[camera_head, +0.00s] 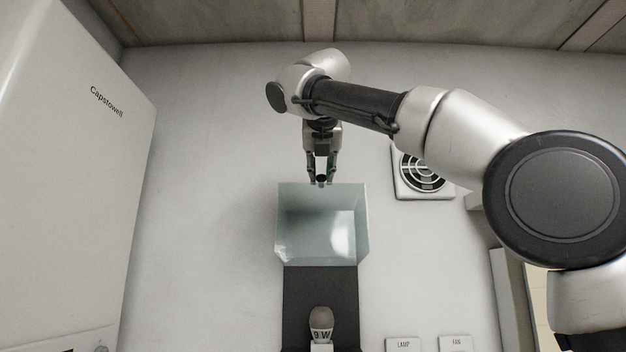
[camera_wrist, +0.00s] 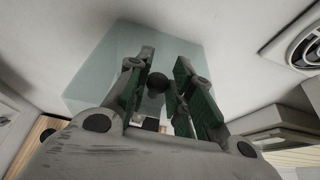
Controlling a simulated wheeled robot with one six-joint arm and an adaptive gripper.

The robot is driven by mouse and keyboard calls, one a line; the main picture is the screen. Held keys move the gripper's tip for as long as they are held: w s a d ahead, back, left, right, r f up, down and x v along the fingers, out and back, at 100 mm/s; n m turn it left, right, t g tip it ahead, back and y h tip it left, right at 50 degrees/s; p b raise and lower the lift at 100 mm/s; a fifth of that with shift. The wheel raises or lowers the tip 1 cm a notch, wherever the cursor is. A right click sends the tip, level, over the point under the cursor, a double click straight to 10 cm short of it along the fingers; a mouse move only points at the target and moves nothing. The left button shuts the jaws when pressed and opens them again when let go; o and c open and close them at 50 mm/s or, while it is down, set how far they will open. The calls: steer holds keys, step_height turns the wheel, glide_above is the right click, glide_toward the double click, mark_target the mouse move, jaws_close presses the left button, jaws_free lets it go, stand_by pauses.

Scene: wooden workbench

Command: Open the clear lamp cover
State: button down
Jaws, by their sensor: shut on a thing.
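The clear lamp cover (camera_head: 291,225) is a bluish see-through box in the middle of the head view. It stands swung up above a dark base plate (camera_head: 302,290), with its hollow side towards me. A bulb (camera_head: 321,318) marked "9 W" is uncovered on the plate's lower part. My gripper (camera_head: 321,182) points down at the cover's top edge, shut on its small dark knob. In the wrist view the cover (camera_wrist: 100,72) lies behind my gripper (camera_wrist: 160,88), and the round dark knob (camera_wrist: 157,82) shows between the green-padded fingers.
A white cabinet (camera_head: 75,170) marked "Capstowell" fills the left. A round-grilled vent (camera_head: 422,174) is on the wall right of the cover. Switches marked "LAMP" (camera_head: 403,345) and "FAN" (camera_head: 456,344) are at the bottom. The wall between cabinet and cover is clear.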

steer(key=shift+w+r, duration=0.2)
steer(key=shift+r, duration=0.05)
steer(key=c, duration=1.3)
jaws_free()
steer(key=shift+w, duration=0.1)
steer(key=v, duration=1.2)
steer(key=shift+f, duration=0.1)
